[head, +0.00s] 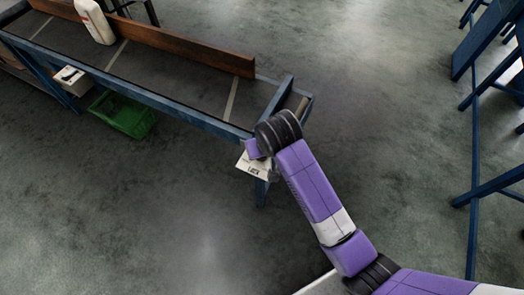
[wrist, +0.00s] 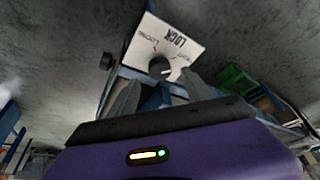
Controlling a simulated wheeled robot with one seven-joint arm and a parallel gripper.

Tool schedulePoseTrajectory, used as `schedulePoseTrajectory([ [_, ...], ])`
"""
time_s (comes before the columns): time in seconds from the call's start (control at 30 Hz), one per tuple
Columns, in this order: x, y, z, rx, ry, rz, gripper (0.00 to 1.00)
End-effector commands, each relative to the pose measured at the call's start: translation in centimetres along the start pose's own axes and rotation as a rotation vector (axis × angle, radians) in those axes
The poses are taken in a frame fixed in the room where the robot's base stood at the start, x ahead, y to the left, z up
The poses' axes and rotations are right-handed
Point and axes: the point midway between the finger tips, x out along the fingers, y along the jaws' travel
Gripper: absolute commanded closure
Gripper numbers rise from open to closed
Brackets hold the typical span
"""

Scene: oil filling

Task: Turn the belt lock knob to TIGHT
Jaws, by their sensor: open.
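The belt lock knob (wrist: 160,68) is a dark round knob on a white panel (wrist: 180,42) marked LOCK, with small lettering on either side. The panel also shows in the head view (head: 252,168), below the near corner of the blue conveyor frame; the knob is hidden there. A pale mark shows on the knob's lower right, but I cannot tell surely which setting it points to. My gripper (wrist: 160,93) is open and empty in the wrist view. Its fingers are spread in front of the knob, with the knob beyond and between the tips. Contact cannot be judged.
The conveyor (head: 170,75) has a brown side board (head: 180,45) and carries a white jug (head: 96,22). A green crate (head: 122,114) stands beneath it, near a small white control box (head: 72,80). Blue frames (head: 474,120) stand at right. Open floor lies in front.

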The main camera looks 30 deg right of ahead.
Motion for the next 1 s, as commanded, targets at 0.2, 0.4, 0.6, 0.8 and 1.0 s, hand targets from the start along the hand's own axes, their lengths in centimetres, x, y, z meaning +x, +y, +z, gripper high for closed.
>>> schedulePoseTrajectory([
  [0.2,-3.0,0.0,0.0,0.000,0.002,-0.001,0.42],
  [0.4,-3.7,0.0,0.0,0.001,0.000,0.000,0.42],
  [0.6,-3.7,0.0,0.0,0.001,0.000,0.000,0.42],
  [0.8,-3.7,0.0,0.0,0.001,0.000,0.000,0.42],
  [1.0,-3.7,-0.3,-1.1,-0.012,0.046,-0.011,0.42],
])
